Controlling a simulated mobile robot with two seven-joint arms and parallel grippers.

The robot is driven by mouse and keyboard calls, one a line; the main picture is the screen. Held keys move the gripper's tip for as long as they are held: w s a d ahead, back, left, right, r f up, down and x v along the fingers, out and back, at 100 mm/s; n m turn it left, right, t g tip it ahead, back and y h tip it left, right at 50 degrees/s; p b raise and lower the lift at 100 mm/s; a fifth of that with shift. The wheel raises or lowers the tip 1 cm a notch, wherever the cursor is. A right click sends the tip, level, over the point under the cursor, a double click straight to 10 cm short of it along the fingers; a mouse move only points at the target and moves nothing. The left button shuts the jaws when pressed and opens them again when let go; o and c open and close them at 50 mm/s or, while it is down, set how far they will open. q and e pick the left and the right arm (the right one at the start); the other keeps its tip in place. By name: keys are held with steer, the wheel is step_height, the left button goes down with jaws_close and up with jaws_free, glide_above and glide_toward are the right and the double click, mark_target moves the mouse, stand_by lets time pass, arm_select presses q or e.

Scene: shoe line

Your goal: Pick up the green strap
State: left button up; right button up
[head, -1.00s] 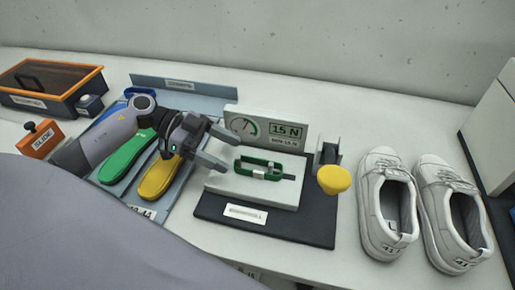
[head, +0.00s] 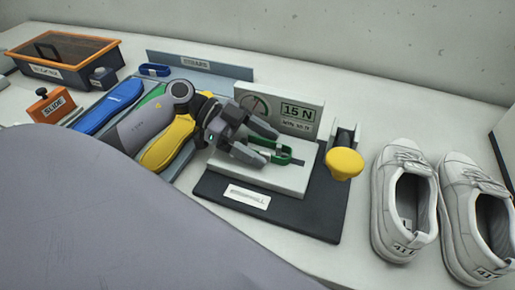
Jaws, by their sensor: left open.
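The green strap (head: 283,155) lies as a loop on the white plate (head: 240,173) of the tester, in front of the gauge panel marked 15 N (head: 295,113). My left gripper (head: 269,147) comes in from the left and is open. Its two fingers reach over the strap's left part and hide some of it. I cannot tell whether they touch it. My right gripper is not in view.
A yellow knob (head: 344,163) stands right of the tester on its dark base (head: 310,218). White shoes (head: 404,205) stand further right. Blue (head: 108,107) and yellow (head: 165,146) insoles lie left. An orange-rimmed box (head: 65,68) stands back left.

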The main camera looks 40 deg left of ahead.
arm_select(q)
steer(key=c, duration=1.1)
steer(key=shift+a, duration=0.1)
steer(key=shift+c, duration=0.3)
steer(key=shift+r, duration=0.15)
step_height(320, 180, up, 20)
steer(key=p, duration=0.1)
